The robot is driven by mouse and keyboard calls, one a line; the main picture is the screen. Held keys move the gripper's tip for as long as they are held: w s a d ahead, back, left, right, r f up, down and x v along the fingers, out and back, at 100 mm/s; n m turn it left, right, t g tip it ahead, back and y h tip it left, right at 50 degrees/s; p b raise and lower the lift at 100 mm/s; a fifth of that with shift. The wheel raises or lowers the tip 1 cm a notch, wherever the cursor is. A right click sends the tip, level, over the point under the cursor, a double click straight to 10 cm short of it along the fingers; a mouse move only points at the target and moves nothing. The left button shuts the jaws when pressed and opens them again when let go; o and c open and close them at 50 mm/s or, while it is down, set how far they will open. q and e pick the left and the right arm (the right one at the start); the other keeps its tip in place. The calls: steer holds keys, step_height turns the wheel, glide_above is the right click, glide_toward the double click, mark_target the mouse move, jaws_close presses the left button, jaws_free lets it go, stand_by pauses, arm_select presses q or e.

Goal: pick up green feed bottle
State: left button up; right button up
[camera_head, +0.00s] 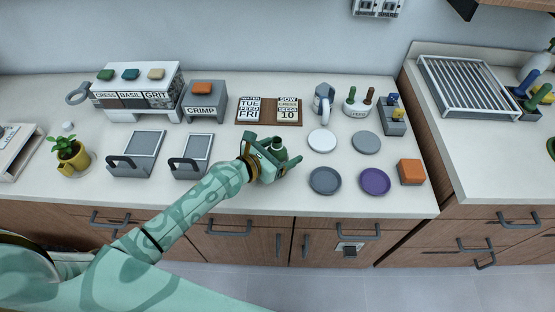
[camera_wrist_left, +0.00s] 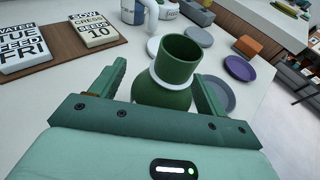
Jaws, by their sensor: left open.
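The green feed bottle (camera_head: 278,145) stands on the white counter right at my left gripper. In the left wrist view the bottle (camera_wrist_left: 176,70) shows a wide open green neck, a white collar and a rounded green body. My left gripper (camera_head: 276,160) is open, and in the wrist view its two fingers (camera_wrist_left: 162,92) lie on either side of the bottle's body. I cannot tell whether the fingers touch it. The bottle's lower part is hidden by the gripper. My right gripper is not in view.
Right of the bottle are a white plate (camera_head: 322,140), a dark grey plate (camera_head: 325,181), a purple plate (camera_head: 375,181) and an orange block (camera_head: 411,172). Behind it lies a brown board (camera_head: 269,122) with cards. Grey trays (camera_head: 192,156) stand to the left.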

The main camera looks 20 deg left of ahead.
arm_select(q)
steer(key=shift+s, duration=0.1)
steer(key=shift+c, duration=1.2)
steer(key=c, duration=0.9)
steer(key=shift+c, duration=0.2)
steer(key=shift+r, duration=0.1)
step_height(320, 180, up, 18)
steer(key=p, duration=1.1)
steer(key=shift+p, duration=0.4)
